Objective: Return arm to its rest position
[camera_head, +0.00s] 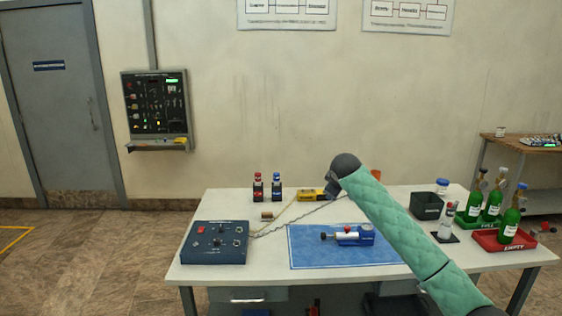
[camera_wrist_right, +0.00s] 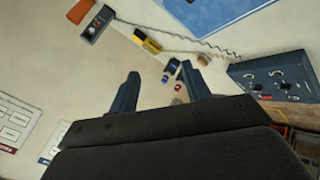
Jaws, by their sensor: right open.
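My right arm (camera_head: 400,235), with a teal padded sleeve, comes in from the lower right of the head view. It reaches up and left over the table, ending in a dark joint above the back of the blue mat. In the right wrist view my right gripper (camera_wrist_right: 160,70) has its two dark fingers spread apart. No object is held between them; small red and blue items show beyond, on the table. In the head view the gripper is mostly hidden behind the arm's dark end. My left gripper is not in view.
The white table (camera_head: 190,272) bears a blue control box (camera_head: 214,243), a blue mat (camera_head: 305,258) with a blue-and-silver device (camera_head: 350,236), a yellow tool (camera_head: 311,195) and a black bin (camera_head: 427,206). Green bottles (camera_head: 509,224) stand in trays at the right, near my arm.

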